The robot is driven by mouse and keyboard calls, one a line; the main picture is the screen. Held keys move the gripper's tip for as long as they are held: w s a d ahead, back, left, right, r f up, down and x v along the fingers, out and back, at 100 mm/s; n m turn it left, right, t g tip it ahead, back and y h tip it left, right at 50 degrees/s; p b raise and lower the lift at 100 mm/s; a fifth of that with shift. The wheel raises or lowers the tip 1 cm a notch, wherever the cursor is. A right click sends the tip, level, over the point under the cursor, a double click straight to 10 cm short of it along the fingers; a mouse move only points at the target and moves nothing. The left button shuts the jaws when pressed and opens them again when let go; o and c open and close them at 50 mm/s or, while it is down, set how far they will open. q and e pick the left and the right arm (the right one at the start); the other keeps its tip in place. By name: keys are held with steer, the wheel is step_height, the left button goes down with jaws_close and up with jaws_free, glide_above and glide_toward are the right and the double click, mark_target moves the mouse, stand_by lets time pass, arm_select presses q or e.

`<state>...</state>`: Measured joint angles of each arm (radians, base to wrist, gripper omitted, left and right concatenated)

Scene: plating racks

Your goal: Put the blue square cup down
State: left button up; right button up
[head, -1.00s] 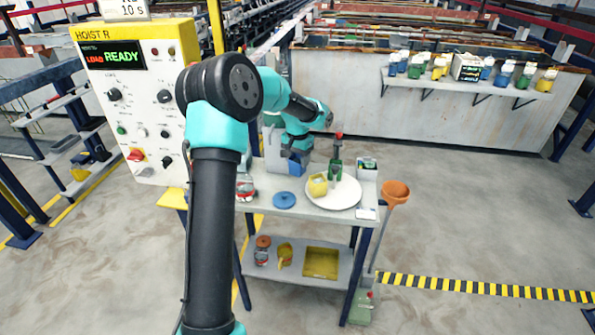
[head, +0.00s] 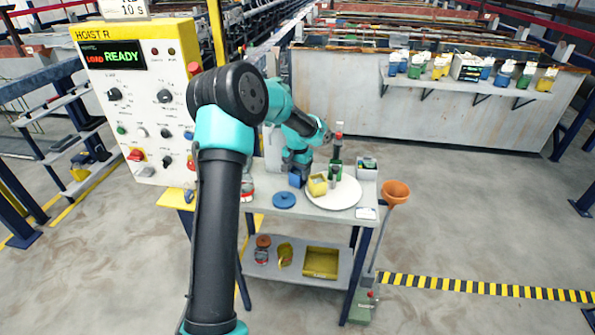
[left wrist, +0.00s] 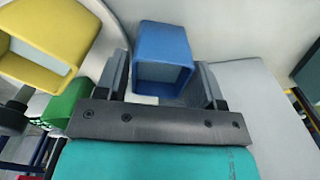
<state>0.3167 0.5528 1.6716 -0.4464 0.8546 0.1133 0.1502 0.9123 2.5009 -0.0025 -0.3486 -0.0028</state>
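The blue square cup (head: 295,180) is at the left edge of the round white plate (head: 345,196), beside the yellow square cup (head: 318,185). My left gripper (head: 298,168) is over it, and my arm hides part of it. In the left wrist view the blue cup (left wrist: 163,55) sits between the two fingers of my left gripper (left wrist: 163,80), which look closed on its sides. Whether its base touches the plate or hangs just above it cannot be told. My right gripper is not in view.
A blue round lid (head: 285,200) lies on the cart top left of the plate. A grey box (head: 366,170) stands at the right.

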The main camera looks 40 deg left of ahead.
arm_select(q)
steer(key=shift+o, duration=1.3)
step_height(320, 180, up, 12)
steer(key=shift+r, duration=0.2)
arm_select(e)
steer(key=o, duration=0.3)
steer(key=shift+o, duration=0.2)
